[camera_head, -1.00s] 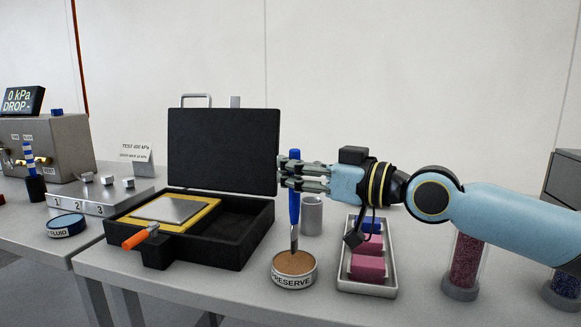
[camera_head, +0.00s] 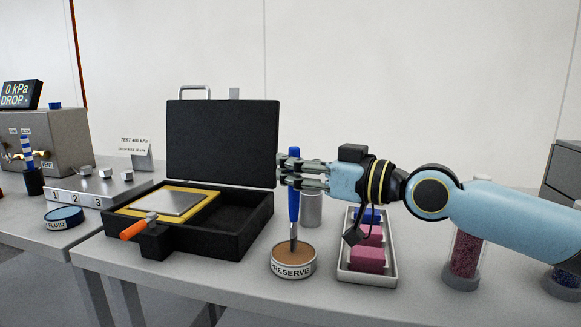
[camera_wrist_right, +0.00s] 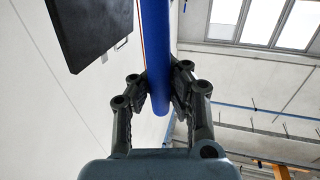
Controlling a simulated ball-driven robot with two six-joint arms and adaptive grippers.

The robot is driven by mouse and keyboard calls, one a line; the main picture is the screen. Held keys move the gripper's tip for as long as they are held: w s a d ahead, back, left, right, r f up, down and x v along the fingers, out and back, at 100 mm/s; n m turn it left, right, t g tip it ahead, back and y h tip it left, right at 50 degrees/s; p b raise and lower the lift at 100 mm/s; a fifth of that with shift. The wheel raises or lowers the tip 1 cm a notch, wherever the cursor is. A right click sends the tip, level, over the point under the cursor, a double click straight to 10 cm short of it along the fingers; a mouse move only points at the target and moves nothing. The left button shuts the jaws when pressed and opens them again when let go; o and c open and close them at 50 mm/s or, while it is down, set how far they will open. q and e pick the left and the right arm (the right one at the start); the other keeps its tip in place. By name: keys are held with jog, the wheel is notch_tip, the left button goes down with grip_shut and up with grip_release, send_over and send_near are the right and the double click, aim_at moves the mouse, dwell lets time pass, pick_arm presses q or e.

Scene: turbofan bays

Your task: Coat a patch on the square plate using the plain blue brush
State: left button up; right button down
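My right gripper (camera_head: 292,169) is shut on the plain blue brush (camera_head: 294,204) and holds it upright. The brush's lower end is at the brown surface of the round PRESERVE pot (camera_head: 292,272); whether it touches or dips in is hard to tell. In the right wrist view the blue handle (camera_wrist_right: 156,60) runs between both fingers. The square grey plate (camera_head: 173,202) lies in a yellow frame (camera_head: 128,211) in the open black case (camera_head: 243,236), left of the gripper. My left gripper is not in view.
The case lid (camera_head: 222,140) stands upright behind the plate. A grey cylinder (camera_head: 312,210) and a tray (camera_head: 366,279) of coloured blocks stand close to the pot. An orange-handled tool (camera_head: 138,228) rests at the case's front. A FLUID pot (camera_head: 64,217) and striped brush (camera_head: 27,152) are farther left.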

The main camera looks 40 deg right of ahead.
jog(key=shift+f+b, duration=0.5)
jog(key=shift+f, duration=0.1)
dwell(1.2)
notch_tip(320, 180, up, 7)
jog(key=p, duration=0.6)
jog(key=shift+r, duration=0.2)
jog(key=shift+f, duration=0.2)
dwell(0.5)
